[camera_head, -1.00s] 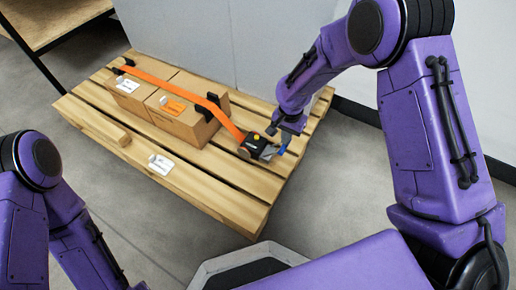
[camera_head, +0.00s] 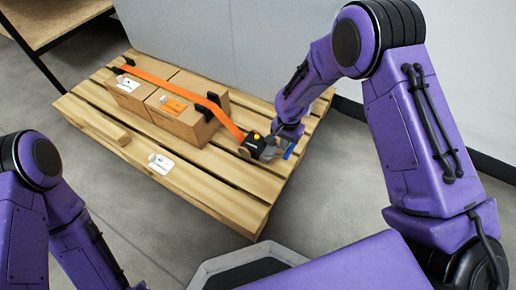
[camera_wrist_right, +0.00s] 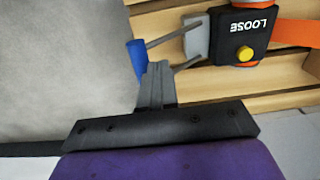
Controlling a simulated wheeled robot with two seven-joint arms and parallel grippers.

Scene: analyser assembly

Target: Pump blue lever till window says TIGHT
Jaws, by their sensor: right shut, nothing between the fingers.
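The strap's ratchet (camera_head: 255,146) is a black box at the right end of the orange strap (camera_head: 165,83). In the right wrist view its window (camera_wrist_right: 262,20) reads LOOSE, upside down, beside a yellow button (camera_wrist_right: 244,54). The lever is a grey plate with two thin rods leading to a blue handle (camera_wrist_right: 137,60); the blue also shows in the head view (camera_head: 289,151). My right gripper (camera_wrist_right: 157,66) is shut and empty, its fingertips right beside the blue handle, overlapping the rods in view. Whether it touches the handle I cannot tell. My left gripper is out of frame.
The strap runs over two cardboard boxes (camera_head: 178,117) on a wooden pallet (camera_head: 215,190). White labels lie on the pallet and boxes. A grey panel (camera_head: 190,40) stands behind the pallet. Open floor lies in front of the pallet.

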